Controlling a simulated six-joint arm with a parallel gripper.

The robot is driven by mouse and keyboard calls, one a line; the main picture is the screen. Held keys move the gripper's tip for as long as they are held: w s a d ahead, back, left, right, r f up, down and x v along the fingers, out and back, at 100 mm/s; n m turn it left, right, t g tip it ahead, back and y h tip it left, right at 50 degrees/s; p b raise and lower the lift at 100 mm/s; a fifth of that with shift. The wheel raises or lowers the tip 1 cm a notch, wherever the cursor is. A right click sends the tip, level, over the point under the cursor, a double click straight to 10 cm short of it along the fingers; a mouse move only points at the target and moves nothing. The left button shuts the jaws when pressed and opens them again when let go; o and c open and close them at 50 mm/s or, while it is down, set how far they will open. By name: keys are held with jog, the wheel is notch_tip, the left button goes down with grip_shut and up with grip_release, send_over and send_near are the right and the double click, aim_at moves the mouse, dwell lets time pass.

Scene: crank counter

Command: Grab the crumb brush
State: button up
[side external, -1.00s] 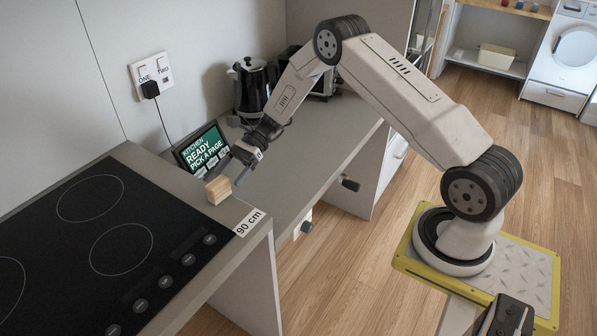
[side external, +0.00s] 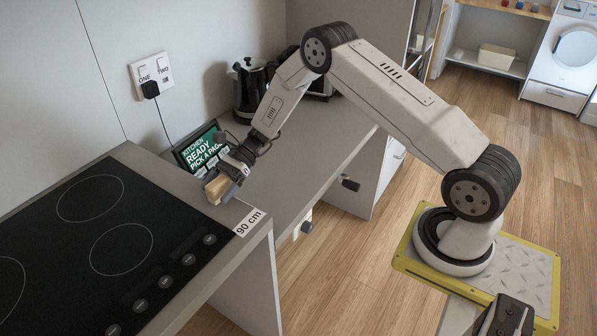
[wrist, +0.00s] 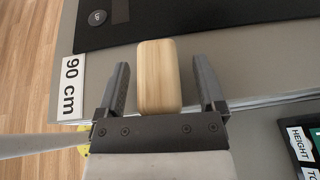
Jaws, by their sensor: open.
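The crumb brush (side external: 215,190) shows as a small pale wooden block with rounded corners. It stands on the grey counter beside the black cooktop; no bristles are visible. It also shows in the wrist view (wrist: 158,80), upright in the picture between my two fingers. My gripper (wrist: 161,66) is open, with one dark finger on each side of the block and a visible gap on both sides. In the side view my gripper (side external: 226,183) reaches down to the brush and hides part of it.
The black cooktop (side external: 105,240) lies to the left of the brush. A tablet screen (side external: 200,148) stands close behind my gripper. A "90 cm" label (side external: 249,222) marks the counter's front edge. A dark kettle (side external: 248,90) stands farther back.

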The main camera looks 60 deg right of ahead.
grip_shut()
jog(key=shift+r, duration=0.2)
jog(key=shift+r, duration=0.55)
jog(key=s+d+r, duration=0.1)
jog(key=s+r, duration=1)
jog(key=s, duration=0.3)
jog(key=shift+d+r, duration=0.15)
jog(key=shift+r, duration=0.1)
